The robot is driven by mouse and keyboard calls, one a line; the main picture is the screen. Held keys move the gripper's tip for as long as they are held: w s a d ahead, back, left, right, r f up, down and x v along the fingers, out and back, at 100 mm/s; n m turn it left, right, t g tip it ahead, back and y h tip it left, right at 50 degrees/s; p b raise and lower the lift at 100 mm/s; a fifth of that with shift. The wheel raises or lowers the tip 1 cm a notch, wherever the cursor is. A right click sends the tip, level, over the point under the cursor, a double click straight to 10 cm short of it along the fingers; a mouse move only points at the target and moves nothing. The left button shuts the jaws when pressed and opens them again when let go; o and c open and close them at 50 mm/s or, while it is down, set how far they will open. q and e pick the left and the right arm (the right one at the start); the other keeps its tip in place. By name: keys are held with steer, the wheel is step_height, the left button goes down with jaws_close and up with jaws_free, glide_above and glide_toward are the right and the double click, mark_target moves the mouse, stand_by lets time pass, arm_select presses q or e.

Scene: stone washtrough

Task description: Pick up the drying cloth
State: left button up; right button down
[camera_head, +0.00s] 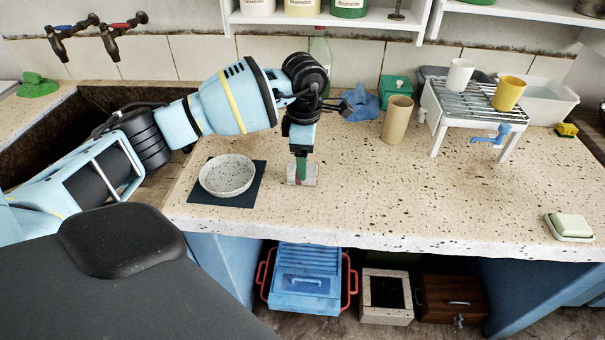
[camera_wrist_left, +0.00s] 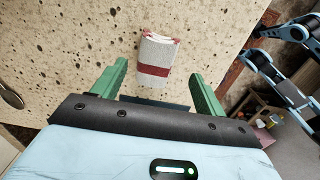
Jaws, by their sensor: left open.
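The drying cloth looks to be the small folded white cloth with a red stripe. It lies on the speckled stone counter (camera_head: 440,200). In the head view the cloth (camera_head: 314,176) is partly hidden behind my left gripper (camera_head: 301,176). In the left wrist view the cloth (camera_wrist_left: 155,52) lies ahead of and between the two green fingers of my left gripper (camera_wrist_left: 158,72). The fingers are apart, one on each side of its near end, with nothing held. Whether they touch the counter cannot be told. My right gripper does not show.
A speckled bowl (camera_head: 227,175) on a dark mat (camera_head: 250,190) stands close left of the cloth. A tan cylinder (camera_head: 397,120), blue crumpled cloth (camera_head: 360,103) and a white rack (camera_head: 470,97) with cups stand behind to the right. The counter's right middle is clear.

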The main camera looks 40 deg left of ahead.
mark_target(313, 171)
arm_select(q)
steer(key=shift+w+a+f, duration=0.1)
steer(key=shift+f, duration=1.2)
steer(key=shift+w+a+f, duration=0.1)
steer(key=shift+f, duration=1.2)
steer(key=shift+c, duration=0.4)
steer(key=c, duration=1)
